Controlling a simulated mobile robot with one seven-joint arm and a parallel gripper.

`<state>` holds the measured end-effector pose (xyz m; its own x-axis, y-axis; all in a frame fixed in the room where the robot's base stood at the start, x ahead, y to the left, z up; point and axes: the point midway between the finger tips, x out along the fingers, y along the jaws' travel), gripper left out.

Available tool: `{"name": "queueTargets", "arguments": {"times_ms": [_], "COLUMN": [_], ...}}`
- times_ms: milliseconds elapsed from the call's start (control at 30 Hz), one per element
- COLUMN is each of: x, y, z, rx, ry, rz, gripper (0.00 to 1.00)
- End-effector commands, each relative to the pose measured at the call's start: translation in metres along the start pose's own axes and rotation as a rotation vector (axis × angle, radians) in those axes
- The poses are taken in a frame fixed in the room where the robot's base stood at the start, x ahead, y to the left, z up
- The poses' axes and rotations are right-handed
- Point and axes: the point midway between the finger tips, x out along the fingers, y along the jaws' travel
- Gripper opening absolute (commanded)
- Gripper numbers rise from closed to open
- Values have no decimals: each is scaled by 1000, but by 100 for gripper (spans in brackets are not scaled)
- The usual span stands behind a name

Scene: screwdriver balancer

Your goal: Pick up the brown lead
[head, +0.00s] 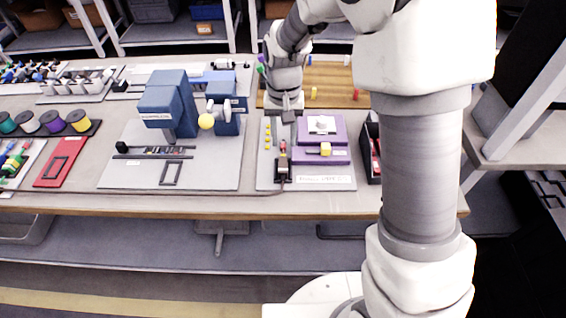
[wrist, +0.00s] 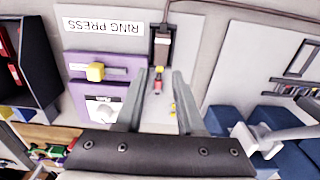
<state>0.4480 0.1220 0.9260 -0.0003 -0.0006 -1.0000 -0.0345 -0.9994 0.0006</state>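I cannot make out with certainty which thing is the brown lead. A thin dark cable (head: 215,194) runs left along the front of the bench from a small black device (head: 283,174). The device (wrist: 161,42) stands at the top middle of the wrist view, with a brownish part inside its frame. My gripper (wrist: 158,74) is open, its two grey fingers apart and pointing toward the device. A small red and green piece (wrist: 158,80) shows in the gap, apparently on the board below. In the head view my gripper (head: 284,138) hangs over the same board, partly hidden.
A black bin (head: 374,148) is farther right. A blue press (head: 168,104) stands to the left. Small yellow pieces (head: 267,137) lie beside my gripper.

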Motion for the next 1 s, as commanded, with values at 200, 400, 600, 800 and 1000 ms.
{"name": "queueTargets", "arguments": {"times_ms": [200, 400, 600, 800, 1000], "x": [26, 44, 73, 80, 80], "y": [0, -1, -2, -2, -2], "z": [0, 3, 6, 5, 5], "rx": [0, -1, 0, 0, 0], "ry": [0, -3, -2, 1, 1], "rz": [0, 1, 0, -1, -1], "gripper": [38, 38, 38, 38, 27]}}
